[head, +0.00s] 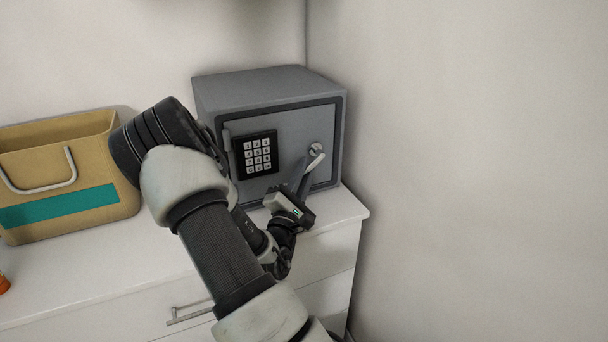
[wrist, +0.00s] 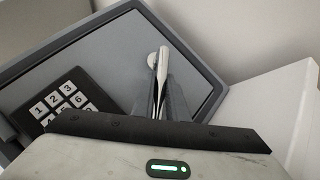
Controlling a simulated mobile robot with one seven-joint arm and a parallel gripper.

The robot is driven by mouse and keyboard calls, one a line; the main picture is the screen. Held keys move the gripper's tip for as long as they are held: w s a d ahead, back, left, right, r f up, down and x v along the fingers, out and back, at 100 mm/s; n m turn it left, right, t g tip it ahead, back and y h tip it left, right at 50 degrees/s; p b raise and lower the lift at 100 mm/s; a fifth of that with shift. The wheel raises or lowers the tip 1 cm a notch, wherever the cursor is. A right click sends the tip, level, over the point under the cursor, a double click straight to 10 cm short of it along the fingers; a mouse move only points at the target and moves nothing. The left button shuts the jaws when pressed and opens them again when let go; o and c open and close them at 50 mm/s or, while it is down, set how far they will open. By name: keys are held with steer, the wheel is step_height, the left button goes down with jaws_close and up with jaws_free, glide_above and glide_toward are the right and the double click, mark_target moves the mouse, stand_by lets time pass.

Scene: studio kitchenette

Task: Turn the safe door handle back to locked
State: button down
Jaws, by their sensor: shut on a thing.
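The grey safe (head: 240,90) stands on the white cabinet with its door shut in its frame. Its door carries a black keypad (head: 257,155) on the left and a silver handle (head: 317,150) with a round hub on the right. The handle's lever slants down and to the left from the hub in the head view. My gripper (head: 307,174) reaches up to the lever from below and is shut on it. In the wrist view the handle (wrist: 162,62) runs down between my two fingers (wrist: 163,92), which hide its lower end.
A tan bag (head: 95,135) with a teal band stands on the white cabinet (head: 90,285) left of the safe. A bare wall is close on the right. A small orange thing (head: 4,284) shows at the left edge.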

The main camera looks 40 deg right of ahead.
stand_by(0.3)
steer(key=c, duration=1.7)
jaws_free()
steer(key=shift+c, duration=0.2)
steer(key=v, duration=1.7)
steer(key=shift+a+p, duration=0.2)
steer(key=shift+p, duration=0.2)
steer(key=shift+s+f, duration=0.1)
steer(key=shift+s, duration=0.05)
